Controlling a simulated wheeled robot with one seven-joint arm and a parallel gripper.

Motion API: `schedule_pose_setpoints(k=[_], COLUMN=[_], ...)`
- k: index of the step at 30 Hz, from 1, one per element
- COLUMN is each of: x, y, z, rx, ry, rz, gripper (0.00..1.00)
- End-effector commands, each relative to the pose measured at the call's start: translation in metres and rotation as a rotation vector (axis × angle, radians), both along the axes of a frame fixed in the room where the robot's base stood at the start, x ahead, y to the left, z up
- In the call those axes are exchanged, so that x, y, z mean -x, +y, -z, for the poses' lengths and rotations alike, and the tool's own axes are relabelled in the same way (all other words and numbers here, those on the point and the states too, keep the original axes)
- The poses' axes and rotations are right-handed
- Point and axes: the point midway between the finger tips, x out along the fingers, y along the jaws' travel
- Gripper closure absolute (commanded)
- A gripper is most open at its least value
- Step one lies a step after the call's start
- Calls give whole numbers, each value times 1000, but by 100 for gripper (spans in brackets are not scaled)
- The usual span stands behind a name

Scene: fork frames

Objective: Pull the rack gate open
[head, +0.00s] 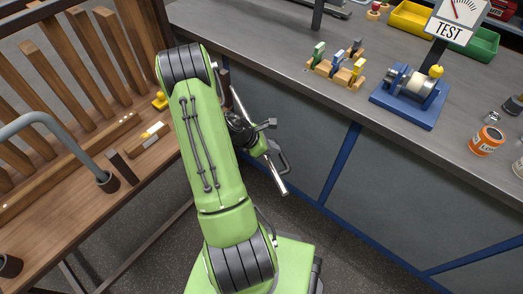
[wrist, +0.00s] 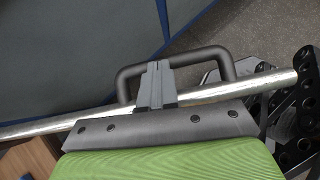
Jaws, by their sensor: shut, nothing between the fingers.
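The rack gate is seen as a silver bar (wrist: 215,94) with a dark grey loop handle (wrist: 128,82). In the head view, the bar (head: 275,178) slants down beside my arm, with its handle (head: 282,158) on the right side; its upper part is partly hidden by my arm. My gripper (wrist: 157,66) is shut and empty. In the wrist view its fingers overlap the bar and the middle of the handle. Whether they touch the handle or reach inside the loop, I cannot tell. In the head view my gripper (head: 269,124) is small and dark, close by the handle.
A wooden slatted rack (head: 60,195) with a grey bent tube (head: 45,120) stands at left. A grey workbench (head: 240,25) with blue framing fills the right; a blue fixture (head: 405,105) and jars stand on it. Bare floor (head: 330,270) shows between. Black perforated parts (wrist: 295,120) are close right of my gripper.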

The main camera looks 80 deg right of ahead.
Motion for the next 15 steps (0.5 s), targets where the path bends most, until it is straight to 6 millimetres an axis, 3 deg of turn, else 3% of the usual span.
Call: schedule_pose_setpoints(k=[1,6,15], x=[14,48,86], y=[-9,-45,-104], z=[-3,-4,-3], rx=[-2,1,1], ry=[0,2,0], rz=[-31,-216,-324], gripper=[100,100,100])
